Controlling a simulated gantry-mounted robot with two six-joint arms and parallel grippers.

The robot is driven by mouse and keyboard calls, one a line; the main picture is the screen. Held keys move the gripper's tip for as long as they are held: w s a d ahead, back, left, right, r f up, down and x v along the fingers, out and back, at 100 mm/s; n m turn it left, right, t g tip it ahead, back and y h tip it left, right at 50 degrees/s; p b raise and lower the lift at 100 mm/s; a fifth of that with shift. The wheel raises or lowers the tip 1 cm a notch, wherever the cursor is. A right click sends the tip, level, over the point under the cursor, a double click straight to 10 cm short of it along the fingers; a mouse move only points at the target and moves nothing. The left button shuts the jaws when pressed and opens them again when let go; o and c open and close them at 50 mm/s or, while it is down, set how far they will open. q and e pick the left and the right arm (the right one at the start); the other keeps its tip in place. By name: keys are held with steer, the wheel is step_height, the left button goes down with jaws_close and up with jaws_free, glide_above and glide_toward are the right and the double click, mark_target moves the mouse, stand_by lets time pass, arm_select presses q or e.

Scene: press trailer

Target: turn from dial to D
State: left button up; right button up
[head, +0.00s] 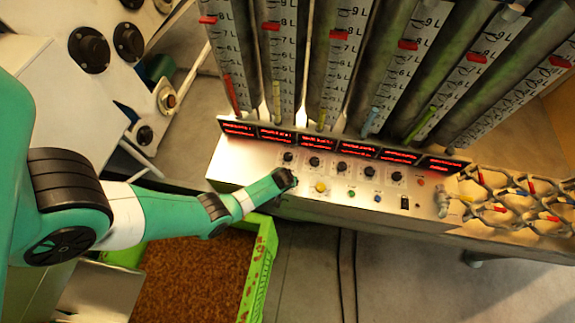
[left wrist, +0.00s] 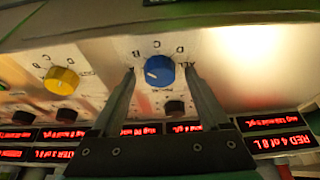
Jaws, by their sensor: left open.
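A blue dial (left wrist: 160,71) sits on the pale panel, ringed by letters and an "ALL" mark. A small pale pointer mark shows on its left side in the left wrist view. A yellow dial (left wrist: 61,80) with its own letters is to its left; it also shows in the head view (head: 320,187). I cannot read which dial is named "from". My left gripper (left wrist: 160,70) is open, with one fingertip on each side of the blue dial; contact cannot be told. In the head view the left gripper (head: 289,180) covers the blue dial.
The console (head: 300,204) has black knobs (head: 314,161), small colored buttons and red displays (head: 317,143). Tall scaled columns (head: 340,60) stand behind. A green crate (head: 262,262) of brown material is below my left arm. A metal lattice (head: 520,205) is at the right.

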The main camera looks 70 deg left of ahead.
arm_select(q)
jaws_close()
